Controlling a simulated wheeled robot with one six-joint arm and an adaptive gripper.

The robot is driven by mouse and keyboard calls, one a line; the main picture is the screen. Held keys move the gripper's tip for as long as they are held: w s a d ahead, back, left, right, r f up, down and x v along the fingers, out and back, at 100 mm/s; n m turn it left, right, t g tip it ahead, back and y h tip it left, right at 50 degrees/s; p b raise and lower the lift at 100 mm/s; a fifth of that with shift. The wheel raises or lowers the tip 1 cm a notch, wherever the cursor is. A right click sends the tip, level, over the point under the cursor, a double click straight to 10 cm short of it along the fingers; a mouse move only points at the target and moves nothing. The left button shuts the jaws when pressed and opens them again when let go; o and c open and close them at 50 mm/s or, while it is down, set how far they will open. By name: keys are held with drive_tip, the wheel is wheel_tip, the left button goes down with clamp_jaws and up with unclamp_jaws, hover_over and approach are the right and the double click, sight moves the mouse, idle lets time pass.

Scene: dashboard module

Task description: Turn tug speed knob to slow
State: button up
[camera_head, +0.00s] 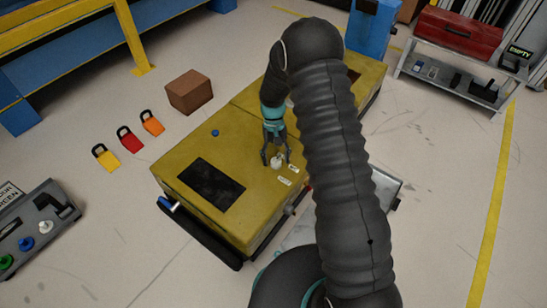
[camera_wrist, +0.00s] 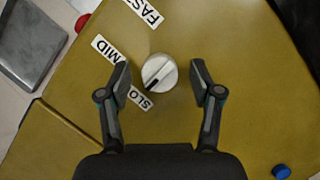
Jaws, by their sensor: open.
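The speed knob (camera_wrist: 160,70) is a round pale knob on the yellow tug's top. It also shows in the head view (camera_head: 277,161). Its dark pointer mark aims to the lower left, toward the label reading SLO (camera_wrist: 140,97), whose last part is hidden. The MID label (camera_wrist: 106,48) lies to the upper left of the knob and the FAST label (camera_wrist: 143,11) above it. My gripper (camera_wrist: 161,76) is open, with one finger on each side of the knob and a visible gap on both sides. It also shows over the knob in the head view (camera_head: 275,158).
The yellow tug (camera_head: 175,160) has a dark panel (camera_head: 210,183) and a blue button (camera_head: 215,133). A red part (camera_wrist: 82,22) shows at its edge. A brown box (camera_head: 190,92) and several padlocks (camera_head: 130,139) lie on the floor to the left.

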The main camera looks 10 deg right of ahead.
drive_tip(key=v, duration=1.2)
drive_tip(key=s+d+r+t, duration=0.3)
drive_tip(key=s+r, duration=0.6)
drive_tip(key=s, duration=0.1)
drive_tip(key=s+d+r+t+p, duration=0.1)
drive_tip(key=s+d+r+t, duration=0.2)
drive_tip(key=s+r, duration=0.6)
drive_tip(key=s+d+r+t+p, duration=0.1)
drive_tip(key=s+d+r+t, duration=0.2)
drive_tip(key=s+r, duration=0.6)
drive_tip(key=shift+s+d+r+m+t+y, duration=0.35)
drive_tip(key=shift+s+t, duration=0.25)
drive_tip(key=shift+s, duration=0.95)
drive_tip(key=shift+d+f, duration=0.1)
